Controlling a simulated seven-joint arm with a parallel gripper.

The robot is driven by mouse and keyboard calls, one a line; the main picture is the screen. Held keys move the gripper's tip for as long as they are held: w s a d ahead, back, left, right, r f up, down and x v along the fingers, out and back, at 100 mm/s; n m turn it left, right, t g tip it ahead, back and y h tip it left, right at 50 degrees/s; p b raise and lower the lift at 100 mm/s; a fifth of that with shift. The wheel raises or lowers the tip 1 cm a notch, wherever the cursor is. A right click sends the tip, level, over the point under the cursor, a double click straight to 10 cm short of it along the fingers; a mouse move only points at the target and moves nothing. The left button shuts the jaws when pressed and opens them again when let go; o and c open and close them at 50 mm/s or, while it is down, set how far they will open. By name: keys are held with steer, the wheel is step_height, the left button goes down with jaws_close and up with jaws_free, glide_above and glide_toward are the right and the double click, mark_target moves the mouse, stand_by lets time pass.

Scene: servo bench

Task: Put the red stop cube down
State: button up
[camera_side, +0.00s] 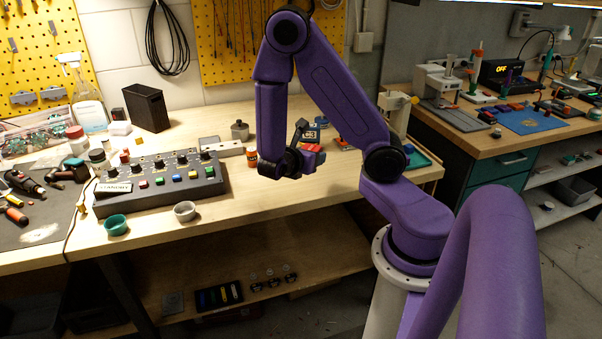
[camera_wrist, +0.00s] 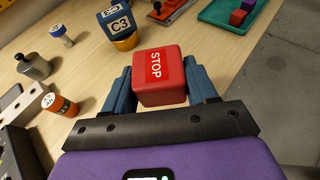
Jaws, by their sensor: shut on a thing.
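The red stop cube (camera_wrist: 160,75) shows in the wrist view with white "STOP" lettering on its red face. My gripper (camera_wrist: 160,84) is shut on it, with one blue finger on its left side and one on its right. In the side view my gripper (camera_side: 307,150) is over the right part of the wooden bench (camera_side: 250,200), and the red cube (camera_side: 312,160) is partly hidden there. I cannot tell how large the gap is between the cube's underside and the bench.
In the wrist view, a blue C3 cube (camera_wrist: 114,18) sits on an orange-yellow piece beyond the stop cube. An orange bottle (camera_wrist: 60,105) and grey weight (camera_wrist: 33,66) stand left; a green tray (camera_wrist: 215,15) is upper right near the bench edge. The button box (camera_side: 165,183) stands left.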

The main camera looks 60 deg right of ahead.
glide_above(301, 181)
step_height(301, 181, down, 4)
steer(key=shift+s+a+f, duration=0.1)
steer(key=shift+s+f, duration=0.05)
steer(key=shift+f, duration=1.65)
steer(key=shift+f, duration=0.15)
steer(key=o, duration=1.1)
